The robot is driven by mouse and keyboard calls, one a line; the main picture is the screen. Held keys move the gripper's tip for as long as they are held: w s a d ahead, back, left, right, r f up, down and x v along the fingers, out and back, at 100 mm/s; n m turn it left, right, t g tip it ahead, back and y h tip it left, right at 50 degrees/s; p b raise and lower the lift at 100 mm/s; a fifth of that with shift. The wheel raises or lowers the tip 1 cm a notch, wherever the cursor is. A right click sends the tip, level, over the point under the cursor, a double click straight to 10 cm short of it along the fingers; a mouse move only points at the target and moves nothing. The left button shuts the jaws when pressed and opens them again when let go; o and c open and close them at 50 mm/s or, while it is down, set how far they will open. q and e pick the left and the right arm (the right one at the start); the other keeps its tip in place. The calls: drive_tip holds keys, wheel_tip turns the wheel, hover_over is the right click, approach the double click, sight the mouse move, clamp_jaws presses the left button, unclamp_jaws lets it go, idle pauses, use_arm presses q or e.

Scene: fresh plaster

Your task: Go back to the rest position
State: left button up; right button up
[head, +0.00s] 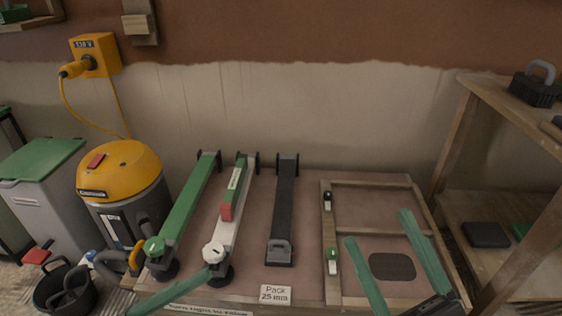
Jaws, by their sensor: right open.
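My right gripper (377,226) comes in from the lower right in the head view. Its two teal fingers are spread wide with nothing between them, over a wooden-framed section of the bench board (300,178). One teal finger of my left gripper (190,282) reaches in from the bottom edge. Its tip appears close to the white knob (213,252) of a green-and-white clamp-like bar. The rest of that gripper is out of view, so its opening does not show.
A green bar (187,205) and a black bar (285,205) lie on the board. A dark oval pad (392,267) lies by the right fingers. A yellow-topped vacuum (120,172) stands left, a wooden shelf (475,95) right. A "Pack 25 mm" label (275,295) sits in front.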

use_arm(q)
drive_tip(key=w+a+r+n+t+y+p, duration=0.1)
drive_tip(key=w+a+r+n+t+y, duration=0.35)
drive_tip(key=r+n+t, duration=0.55)
drive_tip(key=w+a+f+n+y+p, duration=0.1)
drive_tip(key=w+f+n+y+p, duration=0.5)
drive_tip(key=p, duration=1.1)
use_arm(e)
drive_tip(key=w+d+f+m+g+h, duration=0.1)
drive_tip(key=w+d+m+g+h, duration=0.15)
drive_tip(key=w+m+h, duration=0.55)
use_arm(q)
drive_tip(key=s+a+f+n+g+y+p, duration=0.3)
drive_tip(key=s+g+y+p, duration=0.4)
drive_tip(key=p, duration=1.3)
wheel_tip(320, 180, down, 3)
drive_tip(key=s+n+g, duration=0.1)
drive_tip(key=g, duration=0.2)
drive_tip(key=shift+s+r+n, duration=0.2)
drive_tip(key=shift+s+n, duration=0.1)
drive_tip(key=shift+n, duration=0.1)
use_arm(e)
drive_tip(key=s+d+f+m+g+h, duration=0.2)
drive_tip(key=s+f+g+h, duration=0.3)
drive_tip(key=s+g, duration=0.5)
wheel_tip(320, 180, down, 2)
drive_tip(key=shift+s+d+f, duration=0.25)
drive_tip(key=shift+d, duration=0.15)
use_arm(q)
drive_tip(key=shift+a, duration=0.1)
